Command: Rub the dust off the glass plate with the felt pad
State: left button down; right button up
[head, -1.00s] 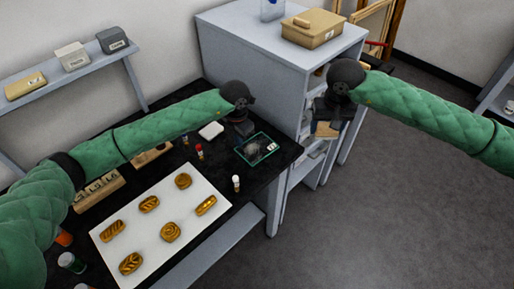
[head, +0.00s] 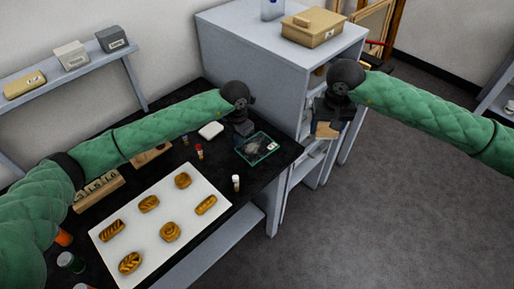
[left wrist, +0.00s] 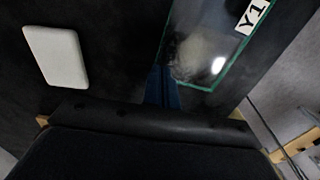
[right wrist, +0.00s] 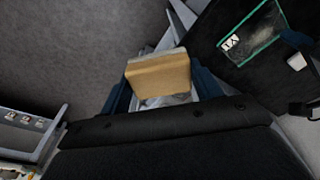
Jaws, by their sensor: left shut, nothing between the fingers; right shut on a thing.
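The glass plate (head: 262,154) has a green edge and a label, and lies near the right end of the black table. A pale dust smear (left wrist: 197,58) shows on it. My left gripper (head: 244,131) is shut and empty, close by the plate's left edge; whether it touches is unclear. My right gripper (head: 328,118) is shut on a tan block (right wrist: 158,75), held in front of the grey cabinet, off the table. A white rounded pad (head: 211,130) lies on the table left of the plate, also in the left wrist view (left wrist: 57,56). Which one is felt I cannot tell.
A white sheet (head: 190,222) with several gilt pieces covers the table's front. The grey cabinet (head: 252,45) with a tan box (head: 312,27) on top stands beside the table. The floor at right is clear.

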pick_arm(q)
jog(key=shift+f+b, duration=0.3)
jog(key=shift+f, duration=0.05)
pick_arm(e)
jog(key=shift+f, duration=0.4)
pick_arm(q)
jog(key=shift+r+p, duration=0.75)
jog(key=shift+r, duration=2.3)
pick_arm(e)
jog(key=shift+r, duration=0.75)
pick_arm(q)
jog(key=shift+r, duration=0.2)
pick_arm(e)
jog(key=shift+f, duration=0.2)
notch_tip(320, 180, down, 4)
jog(key=b, duration=0.4)
jog(key=shift+r, duration=0.15)
pick_arm(q)
notch_tip(320, 180, up, 12)
jog(key=shift+f, duration=0.25)
